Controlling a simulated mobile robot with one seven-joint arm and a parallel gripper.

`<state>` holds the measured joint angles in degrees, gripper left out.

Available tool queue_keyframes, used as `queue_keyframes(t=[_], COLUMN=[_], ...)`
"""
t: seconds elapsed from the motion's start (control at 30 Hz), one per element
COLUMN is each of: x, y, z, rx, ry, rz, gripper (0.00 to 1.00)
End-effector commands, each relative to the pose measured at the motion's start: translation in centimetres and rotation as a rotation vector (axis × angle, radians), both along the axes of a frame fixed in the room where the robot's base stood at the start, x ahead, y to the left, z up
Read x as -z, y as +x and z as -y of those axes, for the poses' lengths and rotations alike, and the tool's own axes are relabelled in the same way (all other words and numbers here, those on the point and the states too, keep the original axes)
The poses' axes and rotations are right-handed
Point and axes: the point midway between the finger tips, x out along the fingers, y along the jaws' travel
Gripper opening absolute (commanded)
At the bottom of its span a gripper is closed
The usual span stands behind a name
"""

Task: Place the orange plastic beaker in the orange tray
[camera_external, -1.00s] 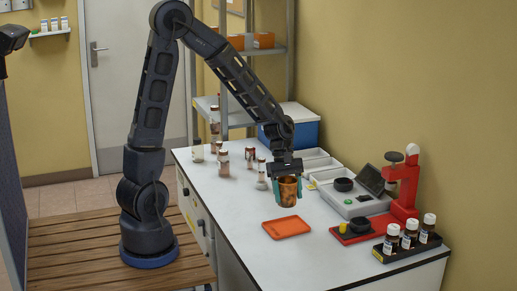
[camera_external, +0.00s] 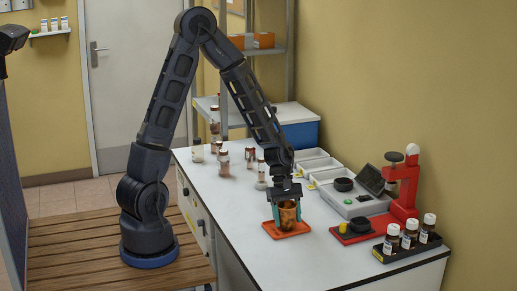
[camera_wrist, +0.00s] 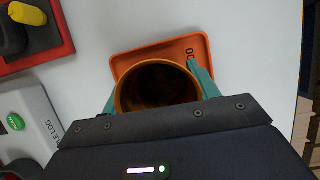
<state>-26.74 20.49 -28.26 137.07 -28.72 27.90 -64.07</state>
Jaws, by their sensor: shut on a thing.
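The orange plastic beaker (camera_external: 288,216) is upright between the teal fingers of my gripper (camera_external: 287,218). It looks brownish in the external view, and its orange rim and dark inside show in the wrist view (camera_wrist: 157,88). My gripper is shut on it. The orange tray (camera_external: 270,231) lies flat on the white bench, directly below and around the beaker's base.
To the right are a red base with a black knob (camera_external: 357,227), a grey device (camera_external: 350,200), a red stand (camera_external: 407,185) and a black rack of bottles (camera_external: 400,251). Several jars (camera_external: 223,160) stand behind. The bench in front and left of the tray is clear.

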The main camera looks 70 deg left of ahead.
Motion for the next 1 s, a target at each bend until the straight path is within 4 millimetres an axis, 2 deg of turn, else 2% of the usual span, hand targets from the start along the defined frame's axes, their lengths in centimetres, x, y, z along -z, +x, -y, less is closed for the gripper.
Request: queue_keyframes(t=[0.3, 0.33, 0.4, 0.43, 0.77, 1.0], x=[0.3, 0.2, 0.2, 0.2, 0.0, -2.0], y=[0.0, 0.0, 0.0, 0.0, 0.0, 0.1], z=[0.0, 0.0, 0.0, 0.0, 0.0, -0.9], rx=[-0.001, -0.001, -0.001, 0.0, 0.0, -0.002], ry=[0.0, 0.0, 0.0, 0.0, 0.0, 0.002], rz=[-0.001, 0.0, 0.0, 0.0, 0.001, 0.003], gripper=[0.38, 0.65, 0.79, 0.81, 0.81, 0.81])
